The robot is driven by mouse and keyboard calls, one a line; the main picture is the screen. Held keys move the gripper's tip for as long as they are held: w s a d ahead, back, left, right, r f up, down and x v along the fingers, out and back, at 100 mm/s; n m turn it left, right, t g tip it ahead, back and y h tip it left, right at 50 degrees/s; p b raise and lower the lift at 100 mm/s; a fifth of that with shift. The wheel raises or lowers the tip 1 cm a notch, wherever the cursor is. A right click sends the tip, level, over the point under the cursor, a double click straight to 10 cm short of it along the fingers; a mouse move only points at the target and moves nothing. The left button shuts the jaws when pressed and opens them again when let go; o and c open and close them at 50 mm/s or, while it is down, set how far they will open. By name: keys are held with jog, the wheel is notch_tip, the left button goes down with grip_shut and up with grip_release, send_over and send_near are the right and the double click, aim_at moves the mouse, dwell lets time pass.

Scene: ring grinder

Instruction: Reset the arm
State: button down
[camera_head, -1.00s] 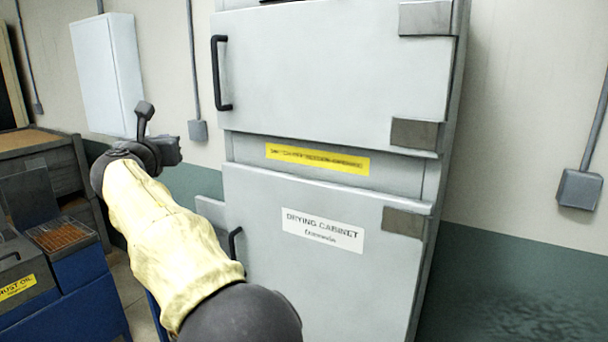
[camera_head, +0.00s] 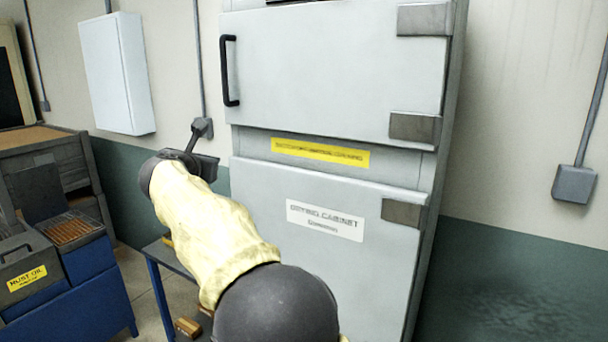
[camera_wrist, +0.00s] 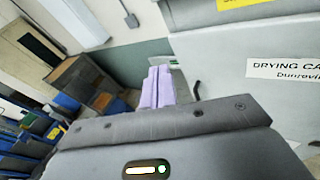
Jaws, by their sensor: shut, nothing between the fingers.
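My arm (camera_head: 215,230), in a pale yellow sleeve with dark joints, reaches up and left in front of the drying cabinet (camera_head: 330,260) in the head view. Its dark wrist end is near the cabinet's left edge; the fingers cannot be made out there. In the wrist view my gripper (camera_wrist: 158,77) shows as two pale purple fingers side by side, shut and empty. The cabinet also shows at the right of the wrist view (camera_wrist: 240,90). Both cabinet doors look closed. The upper door's black handle (camera_head: 229,70) is in plain view; the lower handle is hidden in the head view.
A blue table (camera_head: 160,270) with small brownish blocks stands below my arm. A box labelled rust oil (camera_head: 32,275) and a blue unit (camera_head: 85,290) are at lower left. A white wall box (camera_head: 118,75) hangs behind. Open floor shows between the blue unit and table.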

jog(key=d+f+m+g+h, duration=0.2)
jog(key=d+f+m+g, duration=0.4)
jog(key=d+f+m, duration=0.85)
jog(key=s+d+f+m+g+b, duration=0.1)
jog(key=s+d+f+m+g, duration=0.15)
jog(key=s+d+f, duration=0.45)
jog(key=s+d+f+m+g, duration=0.1)
jog(key=s+d+f+m, duration=0.4)
jog(key=d, duration=0.4)
jog(key=s+d+f+m+g, duration=0.2)
jog(key=s+d+f+m, duration=0.2)
jog(key=s, duration=0.5)
jog(key=s+d+f+m+g, duration=0.2)
jog(key=s+d+f+m, duration=0.2)
jog(key=s+f+m, duration=0.3)
jog(key=s+m, duration=0.1)
jog(key=s, duration=0.2)
jog(key=shift+f+y+b, duration=0.2)
jog(key=shift+y+b, duration=0.15)
jog(key=shift+y, duration=0.05)
